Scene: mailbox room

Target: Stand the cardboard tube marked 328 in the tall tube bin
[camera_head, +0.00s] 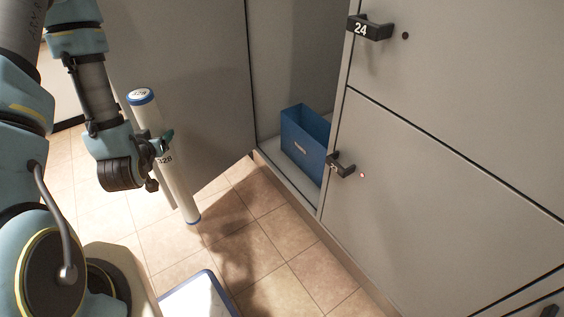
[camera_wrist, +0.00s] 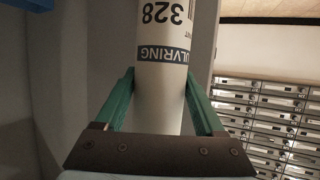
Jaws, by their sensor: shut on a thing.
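The white cardboard tube (camera_head: 179,188) with blue end rims stands nearly upright, slightly tilted, in the head view. It is marked 328 on its top cap and side. My gripper (camera_head: 161,144) is shut on it at about its middle; the lower end seems to be just above the floor, but the gap is unclear. In the wrist view the green fingers of my gripper (camera_wrist: 160,82) clasp the tube (camera_wrist: 164,28) from both sides, below its 328 label and blue band.
A blue box (camera_head: 304,143) stands inside the open locker compartment. Grey locker doors (camera_head: 450,150) with black handles fill the right side. A blue-rimmed white object (camera_head: 196,297) lies at the bottom edge, partly cut off. Tiled floor (camera_head: 262,245) between is clear. Small mailboxes (camera_wrist: 268,125) show in the wrist view.

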